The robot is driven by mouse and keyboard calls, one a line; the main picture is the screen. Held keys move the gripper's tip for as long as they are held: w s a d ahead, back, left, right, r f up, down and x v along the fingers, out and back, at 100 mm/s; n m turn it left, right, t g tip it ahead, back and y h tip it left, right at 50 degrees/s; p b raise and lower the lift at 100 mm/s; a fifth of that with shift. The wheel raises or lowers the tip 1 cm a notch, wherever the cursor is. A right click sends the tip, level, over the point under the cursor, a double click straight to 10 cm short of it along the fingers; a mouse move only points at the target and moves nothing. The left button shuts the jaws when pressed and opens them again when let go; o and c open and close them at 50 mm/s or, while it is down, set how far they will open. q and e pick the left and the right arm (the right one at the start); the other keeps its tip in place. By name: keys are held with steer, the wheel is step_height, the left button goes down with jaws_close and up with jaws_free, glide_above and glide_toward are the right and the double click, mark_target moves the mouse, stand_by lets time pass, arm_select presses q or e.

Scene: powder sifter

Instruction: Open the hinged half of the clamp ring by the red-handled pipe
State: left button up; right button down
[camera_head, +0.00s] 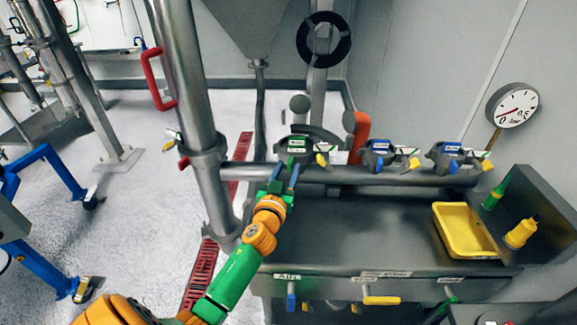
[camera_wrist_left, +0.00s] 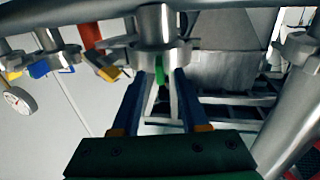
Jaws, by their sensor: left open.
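The red handle (camera_head: 157,80) sits on a thick upright steel pipe (camera_head: 185,75) left of centre. To its right, a horizontal pipe carries a ring-shaped clamp (camera_head: 312,140) with a green part and a yellow tab. In the left wrist view a round steel collar (camera_wrist_left: 158,52) stands straight ahead, with a green tab (camera_wrist_left: 160,71) below it. My left gripper (camera_head: 284,174) is open at the near side of this clamp. In the wrist view its blue fingers (camera_wrist_left: 163,76) lie on either side of the green tab, apart from each other. Contact cannot be told. My right gripper is not in view.
Two more clamps with blue parts (camera_head: 378,152) and (camera_head: 447,154) sit further right on the horizontal pipe. A yellow tray (camera_head: 440,228), a yellow bottle (camera_head: 521,233) and a round gauge (camera_head: 513,106) are at the right. A steel table (camera_head: 345,235) lies below.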

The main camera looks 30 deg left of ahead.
arm_select(q)
steer(key=shift+w+a+f, duration=0.15)
steer(key=shift+w, duration=0.25)
steer(key=shift+w+a+f, duration=0.15)
steer(key=shift+w, duration=0.25)
steer(key=shift+s+r, duration=0.15)
steer(key=shift+s, duration=0.05)
steer(key=shift+c, duration=1.3)
steer(key=shift+d, duration=0.1)
jaws_close()
